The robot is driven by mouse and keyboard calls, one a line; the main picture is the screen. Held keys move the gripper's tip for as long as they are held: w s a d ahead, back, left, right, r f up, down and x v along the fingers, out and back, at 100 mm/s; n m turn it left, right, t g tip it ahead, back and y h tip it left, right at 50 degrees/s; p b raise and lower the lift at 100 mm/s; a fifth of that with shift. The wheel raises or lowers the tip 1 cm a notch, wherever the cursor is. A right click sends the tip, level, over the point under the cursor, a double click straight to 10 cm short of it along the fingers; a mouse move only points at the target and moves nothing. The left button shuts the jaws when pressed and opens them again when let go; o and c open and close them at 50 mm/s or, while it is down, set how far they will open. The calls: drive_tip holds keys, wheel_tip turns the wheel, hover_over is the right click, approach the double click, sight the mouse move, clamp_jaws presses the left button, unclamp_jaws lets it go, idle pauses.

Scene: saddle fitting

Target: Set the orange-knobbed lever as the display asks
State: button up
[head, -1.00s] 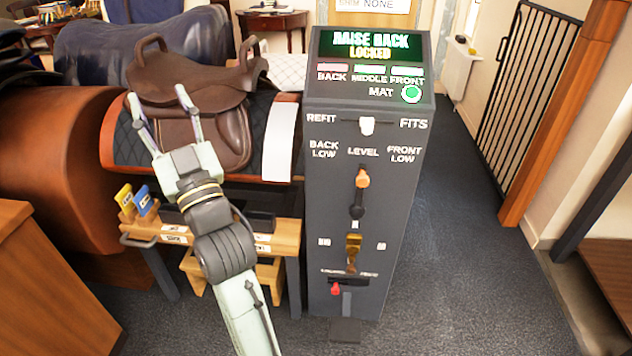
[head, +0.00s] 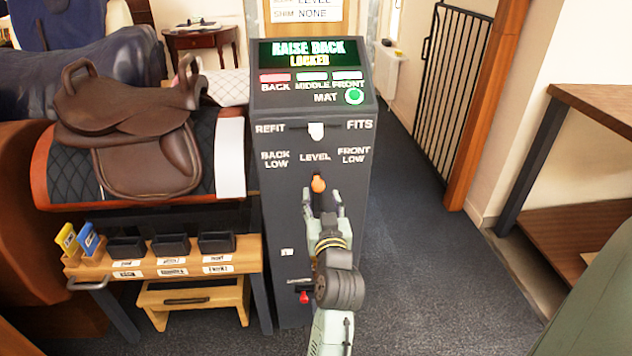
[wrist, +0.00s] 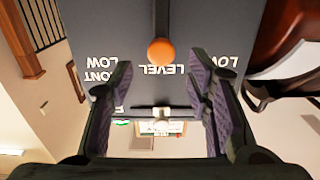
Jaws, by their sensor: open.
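The orange-knobbed lever (head: 318,184) is on the front of the grey console (head: 268,215), under the word LEVEL, between BACK LOW and FRONT LOW. The display (head: 308,53) reads RAISE BACK, LOCKED. My gripper (head: 322,198) is open in front of the console, just below the knob in the head view. In the wrist view, turned upside down, the orange knob (wrist: 161,51) is beyond and between my open fingers (wrist: 161,82), with nothing held. My gripper hides the lower lever parts in the head view.
A white REFIT/FITS switch (head: 316,131) is above the lever, and a red-tipped lever (head: 304,297) is low on the console. A brown saddle (head: 130,130) on a stand and a wooden bench (head: 250,250) are to the left. Carpet to the right is open.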

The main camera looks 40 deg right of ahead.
sight(319, 186)
drive_tip(key=p+x, duration=0.1)
drive_tip(key=x, duration=0.5)
drive_tip(key=shift+w, duration=0.2)
clamp_jaws()
idle(0.4)
